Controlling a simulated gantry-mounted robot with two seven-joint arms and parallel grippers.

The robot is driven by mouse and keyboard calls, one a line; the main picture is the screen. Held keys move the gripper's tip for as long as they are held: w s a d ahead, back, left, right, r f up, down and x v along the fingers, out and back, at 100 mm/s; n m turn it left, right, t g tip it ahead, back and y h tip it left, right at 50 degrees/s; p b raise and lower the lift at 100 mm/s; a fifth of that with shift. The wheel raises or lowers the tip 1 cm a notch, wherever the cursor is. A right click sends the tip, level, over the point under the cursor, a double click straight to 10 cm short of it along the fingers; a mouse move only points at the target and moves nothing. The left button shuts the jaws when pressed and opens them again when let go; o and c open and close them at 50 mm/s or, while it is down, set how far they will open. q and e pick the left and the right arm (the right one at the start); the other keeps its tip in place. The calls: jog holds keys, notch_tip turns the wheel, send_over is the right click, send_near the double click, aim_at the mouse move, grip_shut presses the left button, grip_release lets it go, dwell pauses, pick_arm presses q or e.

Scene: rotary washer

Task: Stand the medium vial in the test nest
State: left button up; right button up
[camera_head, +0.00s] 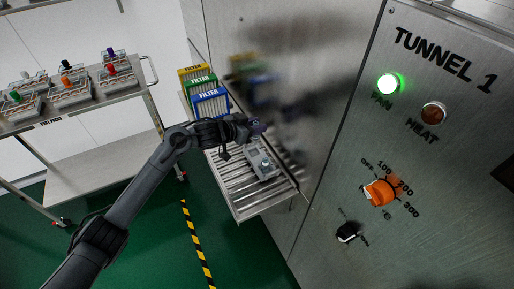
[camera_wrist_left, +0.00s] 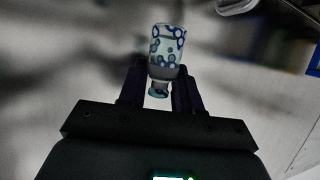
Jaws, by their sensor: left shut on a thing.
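My left gripper (camera_head: 256,127) is over the roller shelf, close to the steel machine wall. In the left wrist view the left gripper (camera_wrist_left: 160,92) is shut on a vial (camera_wrist_left: 166,48) with a blue ring pattern and a narrower neck. The vial's neck end lies between the fingers and its wide body sticks out beyond them. In the head view the vial is too small and dark to make out. A grey block (camera_head: 262,164), which may be the test nest, lies on the rollers just below the gripper. My right gripper is not in view.
Yellow, green and blue filter boxes (camera_head: 211,102) stand at the back of the roller shelf (camera_head: 249,207), left of the gripper. A cart (camera_head: 92,105) with several trays and coloured-top items stands at left. The machine panel (camera_head: 443,130) rises at right with a lit green fan lamp (camera_head: 390,84).

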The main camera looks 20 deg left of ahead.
pick_arm(q)
jog(key=shift+a+f, duration=0.35)
notch_tip(320, 180, down, 3)
jog(key=shift+f+b, duration=0.1)
jog(key=shift+b, duration=0.35)
jog(key=shift+f, duration=0.9)
jog(key=shift+f+b, duration=0.45)
jog(key=shift+f, duration=1.45)
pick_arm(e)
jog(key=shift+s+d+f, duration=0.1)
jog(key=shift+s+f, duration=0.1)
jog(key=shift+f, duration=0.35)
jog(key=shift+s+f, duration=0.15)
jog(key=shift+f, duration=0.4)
pick_arm(q)
jog(key=shift+f, duration=0.2)
jog(key=o, duration=0.7)
jog(key=shift+r, duration=0.2)
